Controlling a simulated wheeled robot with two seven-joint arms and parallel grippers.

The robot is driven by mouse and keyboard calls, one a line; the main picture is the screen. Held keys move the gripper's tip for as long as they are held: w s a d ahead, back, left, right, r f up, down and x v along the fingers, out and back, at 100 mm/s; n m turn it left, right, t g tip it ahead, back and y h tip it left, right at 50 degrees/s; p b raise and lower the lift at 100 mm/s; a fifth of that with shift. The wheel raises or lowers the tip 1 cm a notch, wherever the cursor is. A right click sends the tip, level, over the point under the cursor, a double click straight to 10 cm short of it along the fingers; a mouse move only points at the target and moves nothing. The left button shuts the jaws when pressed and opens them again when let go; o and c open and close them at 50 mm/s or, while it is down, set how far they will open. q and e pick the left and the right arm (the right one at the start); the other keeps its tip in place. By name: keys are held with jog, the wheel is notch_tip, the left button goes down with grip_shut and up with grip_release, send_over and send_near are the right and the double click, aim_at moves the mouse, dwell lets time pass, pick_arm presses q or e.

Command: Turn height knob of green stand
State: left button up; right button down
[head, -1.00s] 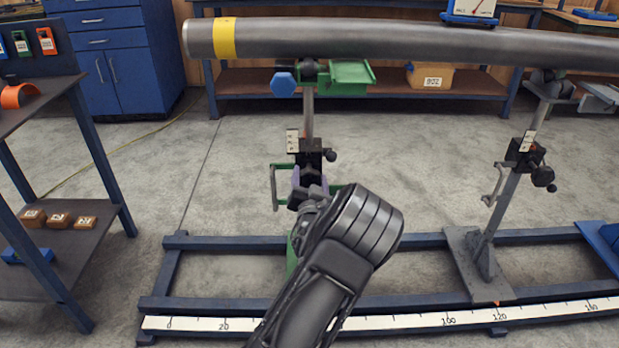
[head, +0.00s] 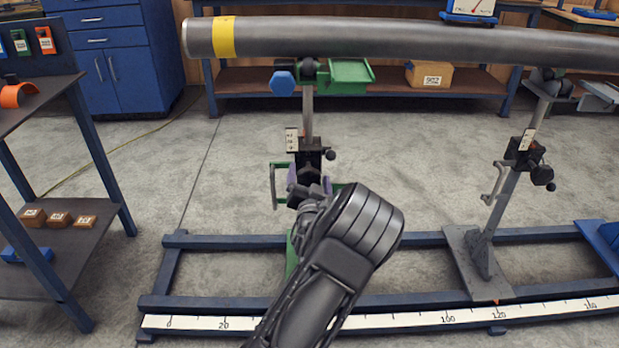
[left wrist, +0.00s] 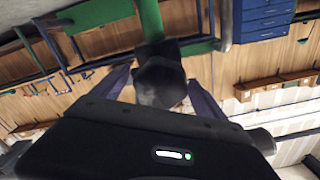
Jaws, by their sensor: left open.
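The green stand stands at the left of the blue base frame, with a green top bracket (head: 350,76), a grey post (head: 308,115) and a black collar (head: 309,158). My left gripper (head: 308,188) is in front of the stand, just below the collar. In the left wrist view a dark knob (left wrist: 160,82) lies between its two open, purplish fingers. Whether they touch the knob I cannot tell. A small black side knob (head: 330,155) shows right of the collar. My right gripper is out of view.
A long steel pipe (head: 400,40) with a yellow band rests across the stands. A green loop handle (head: 274,185) sits left of the collar. A grey stand (head: 505,200) is at right. A dark shelf (head: 60,240) stands at left.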

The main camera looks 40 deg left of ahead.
pick_arm(q)
jog(key=shift+s, duration=0.1)
jog(key=p+v, duration=0.1)
jog(key=v, duration=0.6)
jog(key=shift+s+d+p, duration=0.25)
jog(key=shift+d+p, duration=0.05)
